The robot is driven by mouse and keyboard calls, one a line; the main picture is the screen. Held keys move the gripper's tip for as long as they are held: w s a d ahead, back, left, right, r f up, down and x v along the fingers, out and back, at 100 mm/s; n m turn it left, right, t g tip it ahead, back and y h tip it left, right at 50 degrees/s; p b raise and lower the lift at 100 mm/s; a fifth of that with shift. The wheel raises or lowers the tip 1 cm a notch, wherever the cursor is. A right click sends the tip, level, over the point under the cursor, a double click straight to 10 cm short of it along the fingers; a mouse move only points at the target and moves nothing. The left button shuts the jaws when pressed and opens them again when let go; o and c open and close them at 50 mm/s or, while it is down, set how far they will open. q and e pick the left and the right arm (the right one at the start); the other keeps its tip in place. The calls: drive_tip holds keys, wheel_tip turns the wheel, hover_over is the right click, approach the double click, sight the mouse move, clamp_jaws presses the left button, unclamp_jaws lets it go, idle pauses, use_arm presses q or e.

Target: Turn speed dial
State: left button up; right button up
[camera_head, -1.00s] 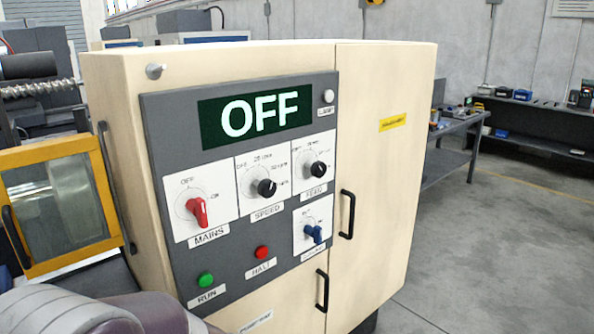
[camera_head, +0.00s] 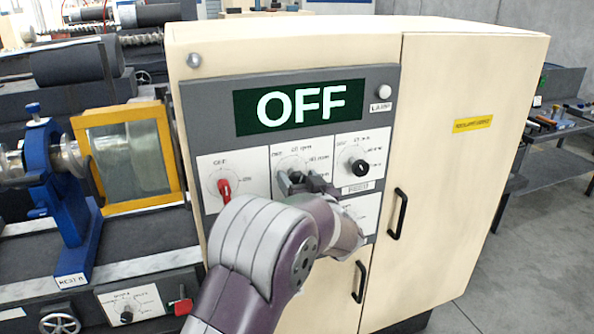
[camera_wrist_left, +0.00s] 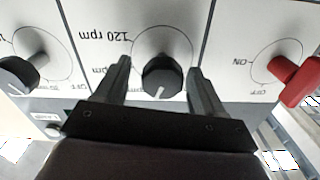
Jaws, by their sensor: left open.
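The black speed dial (camera_wrist_left: 162,76) sits on its white panel between the two fingers of my left gripper (camera_wrist_left: 160,85) in the left wrist view. The fingers stand apart on either side of the knob, with gaps visible. "120 rpm" is printed beside it, and a white pointer line shows on the knob. In the head view my left gripper (camera_head: 305,183) is at the speed panel (camera_head: 290,155) and hides most of the dial. The display (camera_head: 300,105) reads OFF. My right gripper is not in view.
The red mains switch (camera_head: 224,190) is left of the speed panel. The black feed dial (camera_head: 361,168) is to its right. A lamp (camera_head: 384,92) sits above. Door handles (camera_head: 397,214) stick out from the cabinet. A lathe with a yellow-framed guard (camera_head: 130,155) stands at left.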

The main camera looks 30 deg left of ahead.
use_arm(q)
drive_tip(key=shift+w+a, duration=0.35)
drive_tip(key=shift+w, duration=0.05)
drive_tip(key=shift+w+a, duration=0.1)
drive_tip(key=shift+a, duration=0.35)
drive_tip(key=shift+d, duration=0.1)
drive_tip(key=c, duration=1)
